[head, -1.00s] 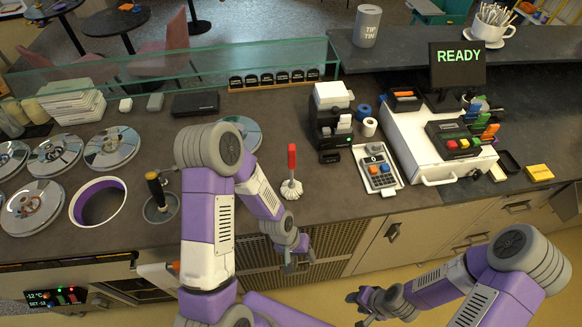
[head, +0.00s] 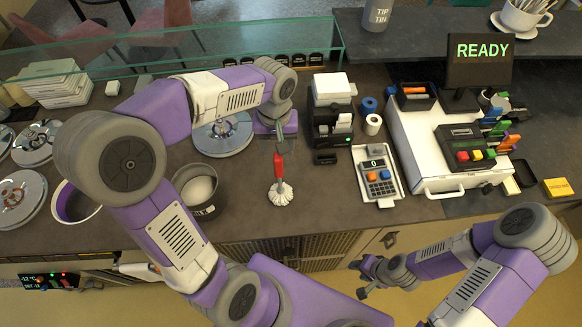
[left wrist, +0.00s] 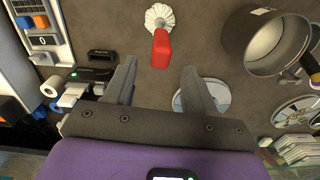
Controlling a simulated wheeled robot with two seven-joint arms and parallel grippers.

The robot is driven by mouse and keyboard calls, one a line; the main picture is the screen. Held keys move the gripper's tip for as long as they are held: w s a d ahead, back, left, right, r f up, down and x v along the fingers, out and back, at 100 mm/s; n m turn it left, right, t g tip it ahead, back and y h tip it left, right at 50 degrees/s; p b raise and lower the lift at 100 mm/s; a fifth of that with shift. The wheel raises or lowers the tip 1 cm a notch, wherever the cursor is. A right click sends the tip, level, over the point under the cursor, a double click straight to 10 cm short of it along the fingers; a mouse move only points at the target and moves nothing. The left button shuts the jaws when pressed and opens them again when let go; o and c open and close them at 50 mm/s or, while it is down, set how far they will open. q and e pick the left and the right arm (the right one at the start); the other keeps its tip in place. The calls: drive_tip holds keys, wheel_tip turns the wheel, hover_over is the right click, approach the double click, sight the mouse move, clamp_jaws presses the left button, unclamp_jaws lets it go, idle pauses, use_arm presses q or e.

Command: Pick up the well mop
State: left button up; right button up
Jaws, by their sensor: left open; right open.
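My right gripper (head: 366,279) is open and empty, low in front of the counter.
A card reader (head: 377,172), a black printer (head: 331,122) and a white register (head: 408,150) stand to the right. Bare counter lies around the mop.

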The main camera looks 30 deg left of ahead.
sight(278, 164)
use_arm(q)
drive_tip(key=shift+s+f, duration=0.1)
drive_tip(key=shift+s, duration=0.1)
drive_tip(key=f, duration=0.7)
drive_tip(key=shift+s+d, duration=0.15)
drive_tip(key=shift+s, duration=0.05)
drive_tip(key=shift+r, duration=0.1)
clamp_jaws()
